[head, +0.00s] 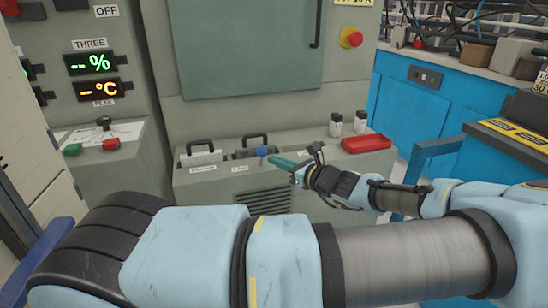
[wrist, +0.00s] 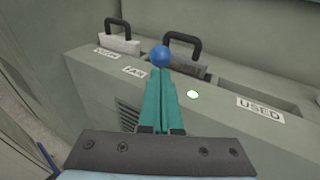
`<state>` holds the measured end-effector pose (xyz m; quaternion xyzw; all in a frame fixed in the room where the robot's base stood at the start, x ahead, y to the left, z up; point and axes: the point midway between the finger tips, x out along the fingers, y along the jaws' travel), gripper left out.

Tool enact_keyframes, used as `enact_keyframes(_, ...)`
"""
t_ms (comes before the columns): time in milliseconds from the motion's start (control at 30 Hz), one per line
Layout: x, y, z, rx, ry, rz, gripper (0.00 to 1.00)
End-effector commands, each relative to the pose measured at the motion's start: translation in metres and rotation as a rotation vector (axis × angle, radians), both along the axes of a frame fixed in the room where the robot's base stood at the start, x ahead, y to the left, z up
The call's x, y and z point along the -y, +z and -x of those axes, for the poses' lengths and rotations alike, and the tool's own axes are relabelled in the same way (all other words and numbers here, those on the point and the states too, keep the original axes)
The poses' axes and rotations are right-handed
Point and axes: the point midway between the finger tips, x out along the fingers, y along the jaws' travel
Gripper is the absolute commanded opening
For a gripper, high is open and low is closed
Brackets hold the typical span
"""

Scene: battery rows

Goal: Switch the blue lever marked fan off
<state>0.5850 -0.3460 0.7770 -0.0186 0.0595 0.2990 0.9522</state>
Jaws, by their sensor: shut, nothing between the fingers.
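The blue lever knob (head: 262,151) stands at the front edge of the grey console ledge, above a small label (head: 240,168). In the wrist view the round blue knob (wrist: 160,55) is just beyond my fingertips, and the label (wrist: 133,71) to its left seems to read FAN. My gripper (head: 272,160) has teal fingers, shut and empty, pointing left at the knob. In the wrist view my gripper (wrist: 158,74) lines up with the knob and hides its stem. I cannot tell whether the tips touch it.
Two black-handled blocks, one pale (head: 200,156) and one dark (head: 254,142), sit in slots behind the knob. A red tray (head: 366,143) and two small bottles (head: 335,124) stand to the right. A USED label (wrist: 260,109) marks the ledge. A vent (head: 262,201) is below.

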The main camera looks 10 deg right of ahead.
Motion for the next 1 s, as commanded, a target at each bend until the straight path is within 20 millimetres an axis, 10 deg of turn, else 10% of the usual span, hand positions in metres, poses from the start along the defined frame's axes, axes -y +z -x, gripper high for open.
enact_keyframes(1000, -0.009, 0.009, -0.016, -0.067, 0.0, 0.009, 0.0)
